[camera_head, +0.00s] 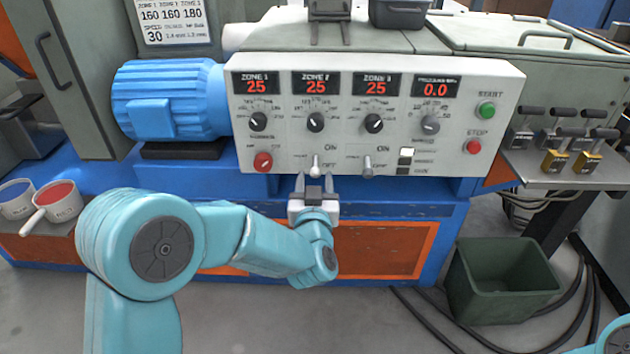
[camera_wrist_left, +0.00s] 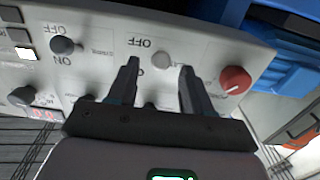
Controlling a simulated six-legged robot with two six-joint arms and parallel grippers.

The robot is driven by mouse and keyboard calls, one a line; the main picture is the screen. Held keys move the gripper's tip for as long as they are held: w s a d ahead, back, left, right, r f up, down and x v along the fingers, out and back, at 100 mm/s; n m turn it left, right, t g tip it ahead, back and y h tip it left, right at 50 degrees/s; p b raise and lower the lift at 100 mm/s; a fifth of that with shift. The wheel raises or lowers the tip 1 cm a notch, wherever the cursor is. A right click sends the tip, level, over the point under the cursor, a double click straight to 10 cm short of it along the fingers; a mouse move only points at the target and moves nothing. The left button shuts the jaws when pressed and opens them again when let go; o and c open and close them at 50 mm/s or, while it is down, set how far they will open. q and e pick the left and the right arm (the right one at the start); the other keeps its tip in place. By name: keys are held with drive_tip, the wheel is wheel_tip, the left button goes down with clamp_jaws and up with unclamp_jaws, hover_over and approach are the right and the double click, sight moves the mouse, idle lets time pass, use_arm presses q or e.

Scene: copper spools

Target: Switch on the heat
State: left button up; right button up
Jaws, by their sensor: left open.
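The grey-white control panel (camera_head: 300,140) carries two toggle switches with ON above and OFF below. The left toggle (camera_head: 316,168) appears to point down toward OFF; its name label is too small to read. It also shows upside down in the left wrist view (camera_wrist_left: 160,61). The right toggle (camera_head: 367,166) also appears to point down. My left gripper (camera_head: 314,180) is open, just below and in front of the left toggle. In the left wrist view its two fingers (camera_wrist_left: 160,78) stand either side of that toggle, apart from it. My right gripper is out of view.
A red knob (camera_head: 263,162) sits left of the left toggle. Three zone displays (camera_head: 316,84) read 25, with black dials below. Green START (camera_head: 486,110) and red STOP (camera_head: 473,147) buttons are at the right. A green bin (camera_head: 500,280) stands on the floor.

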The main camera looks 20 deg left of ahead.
sight(316, 162)
use_arm(q)
drive_tip(key=shift+x, duration=0.8)
clamp_jaws()
drive_tip(key=shift+r+p, duration=0.25)
drive_tip(key=shift+p, duration=0.2)
wheel_tip(316, 162, up, 3)
drive_tip(key=g+p, duration=0.2)
drive_tip(key=p, duration=0.5)
drive_tip(key=g+h+p, duration=0.1)
drive_tip(key=g+p, duration=0.1)
drive_tip(key=p, duration=0.5)
drive_tip(key=shift+r+g+p, duration=0.25)
drive_tip(key=shift+g+p, duration=0.05)
drive_tip(key=g+p, duration=0.2)
drive_tip(key=p, duration=0.7)
drive_tip(key=r+g+h+p, duration=0.1)
drive_tip(key=g+p, duration=0.1)
drive_tip(key=p, duration=0.7)
drive_tip(key=w+r+g+h+p, duration=0.1)
drive_tip(key=g+p, duration=0.1)
drive_tip(key=p, duration=0.8)
drive_tip(key=shift+w+a, duration=0.15)
drive_tip(key=shift+a, duration=0.05)
drive_tip(key=shift+f+p, duration=0.15)
drive_tip(key=shift+p, duration=0.5)
